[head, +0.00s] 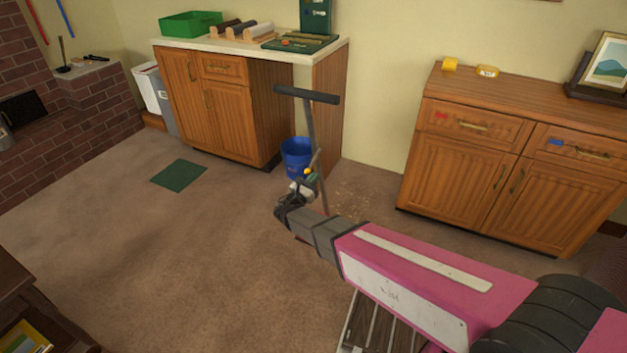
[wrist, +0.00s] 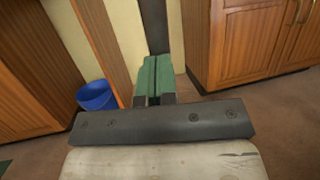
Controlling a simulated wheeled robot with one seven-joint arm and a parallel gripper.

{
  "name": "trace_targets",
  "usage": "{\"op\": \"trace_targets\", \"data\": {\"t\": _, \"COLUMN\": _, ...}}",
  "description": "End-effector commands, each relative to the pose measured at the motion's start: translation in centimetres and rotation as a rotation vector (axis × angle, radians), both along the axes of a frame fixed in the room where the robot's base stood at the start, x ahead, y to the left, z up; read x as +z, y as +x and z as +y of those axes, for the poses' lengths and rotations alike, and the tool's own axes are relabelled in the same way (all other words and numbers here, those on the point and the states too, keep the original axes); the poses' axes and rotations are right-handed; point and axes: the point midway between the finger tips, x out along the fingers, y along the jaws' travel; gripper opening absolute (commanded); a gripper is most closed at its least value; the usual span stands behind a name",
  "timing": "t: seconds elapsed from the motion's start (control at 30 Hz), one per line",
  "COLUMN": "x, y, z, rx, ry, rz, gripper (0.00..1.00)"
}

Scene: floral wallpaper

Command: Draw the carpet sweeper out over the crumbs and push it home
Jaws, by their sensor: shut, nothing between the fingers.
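The carpet sweeper stands upright on the carpet, with a dark T-shaped handle (head: 307,95) on a thin grey pole (head: 310,128). Its lower end is mostly hidden behind my arm in the head view. Pale crumbs (head: 352,198) lie scattered on the carpet just right of the pole. My gripper (head: 315,168) is beside the pole, well below the handle. In the wrist view its green fingers (wrist: 153,72) are together, with nothing between them. A dark upright strip (wrist: 154,25), perhaps the pole, shows just beyond the fingertips; I cannot tell if they touch.
A blue bucket (head: 297,156) stands behind the pole by the wooden counter (head: 230,115). A wooden cabinet (head: 460,165) stands at the right. A dark green mat (head: 180,176) lies on the carpet at the left. The open carpet (head: 170,260) at front left is clear.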

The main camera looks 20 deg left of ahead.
Motion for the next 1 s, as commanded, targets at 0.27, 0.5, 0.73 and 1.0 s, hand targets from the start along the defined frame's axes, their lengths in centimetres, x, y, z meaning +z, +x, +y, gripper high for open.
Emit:
{"op": "trace_targets", "data": {"t": 0.27, "x": -0.1, "y": 4.0, "z": -0.2, "rx": -0.003, "ry": 0.001, "rz": -0.001, "gripper": 0.00}}
{"op": "trace_targets", "data": {"t": 0.5, "x": -0.2, "y": 11.8, "z": -0.8, "rx": -0.005, "ry": 0.001, "rz": -0.001, "gripper": 0.00}}
{"op": "trace_targets", "data": {"t": 0.73, "x": -0.2, "y": 20.2, "z": -1.4, "rx": -0.004, "ry": 0.001, "rz": -0.003, "gripper": 0.00}}
{"op": "trace_targets", "data": {"t": 1.0, "x": -0.2, "y": 29.9, "z": -2.2, "rx": -0.002, "ry": 0.000, "rz": -0.001, "gripper": 0.00}}
